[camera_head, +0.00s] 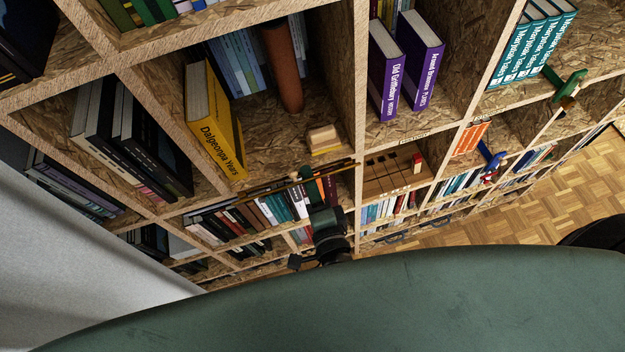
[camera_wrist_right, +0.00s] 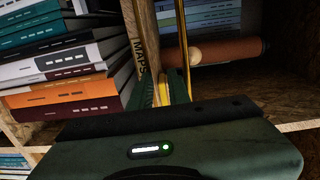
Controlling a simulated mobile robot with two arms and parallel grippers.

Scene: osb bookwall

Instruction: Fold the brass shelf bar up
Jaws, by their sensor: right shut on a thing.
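The brass shelf bar (camera_head: 268,190) is a thin rod running across the front of a shelf compartment in the head view, with its right end higher in the picture than its left. My right gripper (camera_head: 312,182) reaches up from below and is shut on the bar, right of its middle. The fingers and the wrist body hide part of the bar. My left gripper is not in view.
A yellow book (camera_head: 215,122), a brown cylinder (camera_head: 282,68) and a small pale block (camera_head: 323,138) stand in the compartment above the bar. Rows of books fill the shelves around. A MAPS label (camera_wrist_right: 138,55) is on a nearby upright.

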